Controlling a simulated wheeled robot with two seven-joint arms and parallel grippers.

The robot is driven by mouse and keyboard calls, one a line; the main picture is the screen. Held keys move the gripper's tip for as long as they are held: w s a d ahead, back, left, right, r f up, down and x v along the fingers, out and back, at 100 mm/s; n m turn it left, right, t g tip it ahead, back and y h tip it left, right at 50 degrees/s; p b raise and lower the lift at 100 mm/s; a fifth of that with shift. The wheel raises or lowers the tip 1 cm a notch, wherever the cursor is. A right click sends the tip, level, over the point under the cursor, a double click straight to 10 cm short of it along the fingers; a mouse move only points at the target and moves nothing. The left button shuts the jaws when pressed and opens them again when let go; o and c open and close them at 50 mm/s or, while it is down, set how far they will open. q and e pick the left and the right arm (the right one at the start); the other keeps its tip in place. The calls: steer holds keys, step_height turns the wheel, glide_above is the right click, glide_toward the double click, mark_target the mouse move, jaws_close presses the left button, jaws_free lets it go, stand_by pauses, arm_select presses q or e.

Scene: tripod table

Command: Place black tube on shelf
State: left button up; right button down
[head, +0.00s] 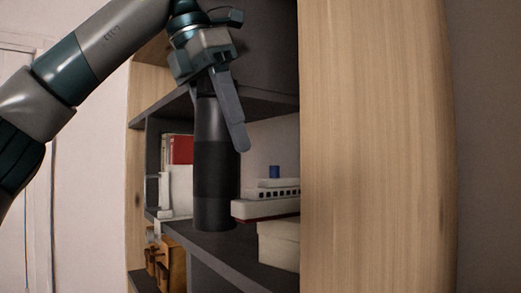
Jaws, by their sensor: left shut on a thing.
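The black tube (211,170) is upright in the shelf unit, and its lower end is at the dark shelf board (215,245). I cannot tell whether it touches the board or hangs just above it. My left gripper (222,105) reaches in from the upper left and is shut on the upper part of the tube, pointing down. One finger shows along the tube's right side; the other is mostly hidden. My right gripper is not in view.
A white toy ship (268,200) stands just right of the tube, with a pale box (279,244) in front of it. A red book (181,150) stands behind on the left. An upper board (262,103) and a tall wooden side panel (375,150) bound the space.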

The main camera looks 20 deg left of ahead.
arm_select(q)
steer(key=w+d+p, duration=0.2)
steer(key=w+d, duration=0.2)
steer(key=w, duration=0.1)
steer(key=shift+w+d, duration=0.2)
steer(key=shift+w, duration=0.1)
steer(key=shift+s+a, duration=0.1)
steer(key=shift+s, duration=0.05)
step_height(320, 180, down, 4)
steer(key=shift+r+p, duration=0.25)
steer(key=shift+p, duration=0.1)
